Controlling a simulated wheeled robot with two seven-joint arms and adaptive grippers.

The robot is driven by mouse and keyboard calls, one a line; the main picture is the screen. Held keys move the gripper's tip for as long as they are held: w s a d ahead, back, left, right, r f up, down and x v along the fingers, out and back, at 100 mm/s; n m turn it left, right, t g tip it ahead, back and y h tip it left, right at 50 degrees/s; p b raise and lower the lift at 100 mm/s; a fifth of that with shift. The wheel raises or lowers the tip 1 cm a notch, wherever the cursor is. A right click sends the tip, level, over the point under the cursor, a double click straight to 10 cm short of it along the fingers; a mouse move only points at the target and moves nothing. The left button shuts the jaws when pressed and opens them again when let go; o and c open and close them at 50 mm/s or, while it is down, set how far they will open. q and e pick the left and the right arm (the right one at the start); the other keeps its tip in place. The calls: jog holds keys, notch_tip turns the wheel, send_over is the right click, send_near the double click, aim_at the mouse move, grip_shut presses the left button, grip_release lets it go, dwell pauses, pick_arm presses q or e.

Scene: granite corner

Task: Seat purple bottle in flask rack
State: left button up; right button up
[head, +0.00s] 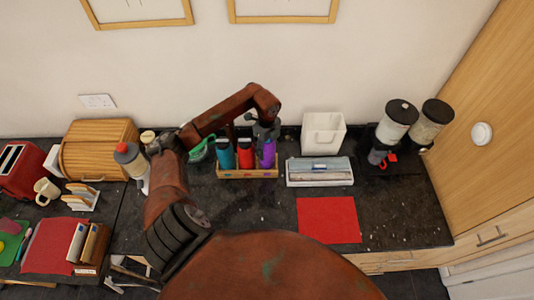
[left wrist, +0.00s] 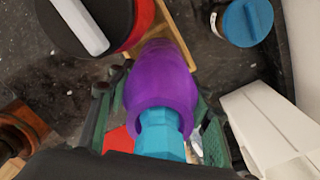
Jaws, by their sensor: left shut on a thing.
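The purple bottle (head: 268,154) is upright at the right end of the wooden flask rack (head: 248,174), beside a red bottle (head: 245,153) and a teal bottle (head: 225,154). My left gripper (head: 266,132) is over it from above. In the left wrist view the gripper (left wrist: 160,120) is shut around the purple bottle (left wrist: 160,75), near its light blue cap (left wrist: 162,135). The bottle's lower end overlaps the rack's wooden edge (left wrist: 180,35); whether its base rests on the rack floor is hidden. My right gripper is not in view.
A white bin (head: 323,132) and a pale flat box (head: 319,172) stand right of the rack. A red mat (head: 328,220) lies in front. Two dispensers (head: 397,120) stand farther right. A blue-lidded container (left wrist: 247,20) shows in the wrist view.

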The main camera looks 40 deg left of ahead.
pick_arm(q)
notch_tip(320, 180, down, 3)
jog(key=shift+f+p, duration=0.15)
jog(key=shift+p, duration=0.3)
jog(key=shift+f, duration=0.2)
jog(key=shift+f, duration=0.1)
jog(key=o, duration=1.3)
jog(key=shift+c, duration=0.2)
jog(key=shift+r, duration=0.55)
notch_tip(320, 180, up, 11)
jog(key=b, duration=0.3)
